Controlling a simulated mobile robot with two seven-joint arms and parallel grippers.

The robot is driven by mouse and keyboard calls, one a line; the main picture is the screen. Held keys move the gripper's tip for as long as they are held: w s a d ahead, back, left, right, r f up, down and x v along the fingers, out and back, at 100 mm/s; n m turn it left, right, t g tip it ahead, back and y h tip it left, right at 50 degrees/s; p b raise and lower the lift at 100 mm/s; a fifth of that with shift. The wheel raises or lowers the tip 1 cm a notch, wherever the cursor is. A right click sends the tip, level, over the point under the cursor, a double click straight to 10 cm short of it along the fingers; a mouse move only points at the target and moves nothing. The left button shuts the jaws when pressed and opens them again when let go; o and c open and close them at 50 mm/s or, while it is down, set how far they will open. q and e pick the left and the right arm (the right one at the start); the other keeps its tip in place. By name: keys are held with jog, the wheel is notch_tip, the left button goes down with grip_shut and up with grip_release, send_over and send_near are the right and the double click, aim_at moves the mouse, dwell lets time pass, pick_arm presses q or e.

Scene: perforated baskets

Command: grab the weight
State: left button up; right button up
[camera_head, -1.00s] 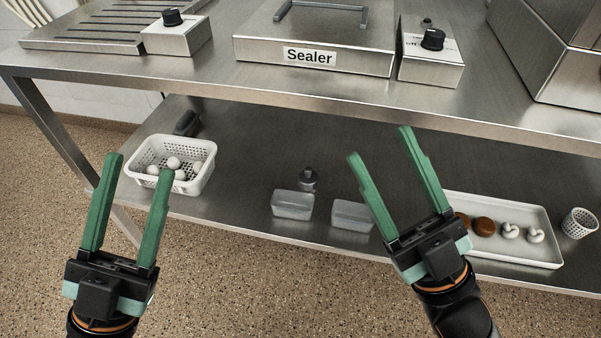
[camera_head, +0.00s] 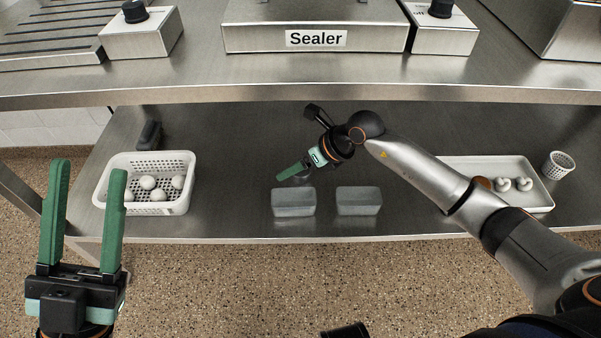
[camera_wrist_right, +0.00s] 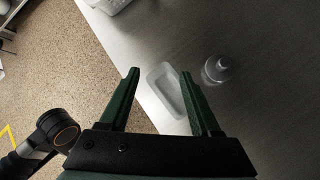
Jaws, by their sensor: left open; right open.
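The weight, a small grey metal piece with a knob on top, stands on the lower shelf; in the right wrist view (camera_wrist_right: 217,70) it lies just right of my right gripper (camera_wrist_right: 160,77). In the head view my right gripper (camera_head: 288,172) is over the shelf and hides most of the weight. Its fingers are apart with nothing gripped; a clear tub (camera_wrist_right: 168,90) shows between and beyond them. My left gripper (camera_head: 88,168) is open and empty, in front of the shelf at the left.
Two clear tubs (camera_head: 293,203) (camera_head: 359,201) sit at the shelf's front edge. A white perforated basket (camera_head: 145,205) with several white balls stands left. A white tray (camera_head: 540,200) and a small perforated cup (camera_head: 558,166) are right. The upper tabletop (camera_head: 300,70) overhangs the shelf.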

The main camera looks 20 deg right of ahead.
jog(key=w+d+t+h, duration=0.1)
jog(key=w+d+h, duration=0.25)
jog(key=d, duration=0.35)
jog(key=b, duration=0.3)
send_over(306, 175)
notch_tip(306, 175, down, 6)
jog(key=shift+f, duration=0.1)
jog(key=b+x, duration=0.3)
jog(key=x, duration=0.1)
jog(key=shift+d+f, duration=0.1)
jog(key=shift+d, duration=0.2)
jog(key=shift+w+a+f+b, duration=0.15)
jog(key=shift+w+f+b, duration=0.2)
jog(key=shift+w+f, duration=0.05)
grip_shut()
